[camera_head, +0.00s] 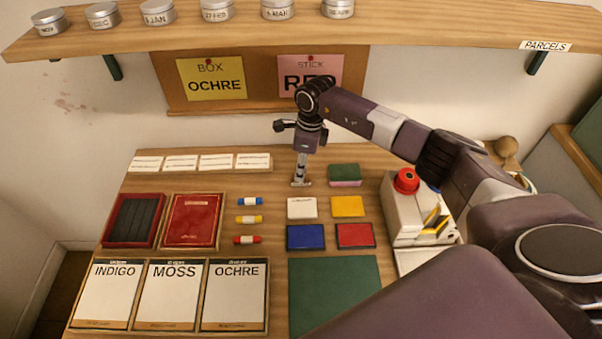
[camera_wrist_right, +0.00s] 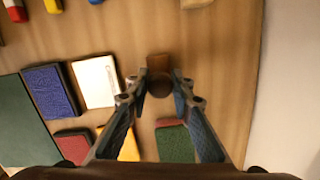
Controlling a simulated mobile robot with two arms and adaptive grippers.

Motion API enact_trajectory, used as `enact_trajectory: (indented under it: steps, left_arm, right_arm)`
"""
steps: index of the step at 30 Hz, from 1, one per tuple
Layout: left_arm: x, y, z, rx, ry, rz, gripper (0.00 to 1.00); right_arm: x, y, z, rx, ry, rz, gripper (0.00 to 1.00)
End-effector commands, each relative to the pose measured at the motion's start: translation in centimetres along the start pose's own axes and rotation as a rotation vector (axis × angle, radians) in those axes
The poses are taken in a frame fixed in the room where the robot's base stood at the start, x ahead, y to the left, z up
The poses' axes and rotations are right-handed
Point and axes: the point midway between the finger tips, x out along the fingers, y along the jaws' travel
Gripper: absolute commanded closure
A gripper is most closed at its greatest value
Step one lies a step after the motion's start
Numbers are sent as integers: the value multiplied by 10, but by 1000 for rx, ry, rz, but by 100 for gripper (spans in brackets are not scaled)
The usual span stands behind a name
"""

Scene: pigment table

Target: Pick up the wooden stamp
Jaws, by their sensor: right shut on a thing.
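The wooden stamp (camera_wrist_right: 157,63) shows in the right wrist view as a small brown block with a round darker knob. My right gripper (camera_wrist_right: 158,88) has its two fingertips closed on the knob, one on each side. In the head view my right gripper (camera_head: 301,178) points down at the back middle of the table, left of a green and pink block (camera_head: 344,175). The stamp is too small and covered to make out there. I cannot tell whether it touches the table. My left gripper is not in view.
White, yellow, blue (camera_head: 305,237) and red (camera_head: 355,235) pads lie in front of the gripper. Banded sticks (camera_head: 249,219) lie to the left. A white machine with a red knob (camera_head: 405,180) stands right, below my arm. A shelf (camera_head: 420,28) with tins hangs above.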

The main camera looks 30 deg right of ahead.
Motion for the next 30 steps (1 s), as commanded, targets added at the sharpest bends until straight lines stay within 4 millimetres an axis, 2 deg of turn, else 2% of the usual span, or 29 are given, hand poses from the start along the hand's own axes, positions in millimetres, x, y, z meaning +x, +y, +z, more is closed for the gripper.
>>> enact_trajectory:
  steps: [8, 11, 16, 23, 30]
  left_arm:
    - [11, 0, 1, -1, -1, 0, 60]
    - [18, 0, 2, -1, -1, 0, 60]
    - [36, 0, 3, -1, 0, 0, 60]
    - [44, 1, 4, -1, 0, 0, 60]
    - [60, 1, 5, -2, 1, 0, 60]
  right_arm:
    - [-6, 3, 0, -2, -1, -2, 100]
    - [-25, 2, 3, -3, -4, -6, 100]
    - [-69, 2, 9, -3, -6, -9, 100]
    - [-68, 46, -1, -5, 0, -2, 100]
    - [-68, 101, -12, -7, 0, -2, 100]
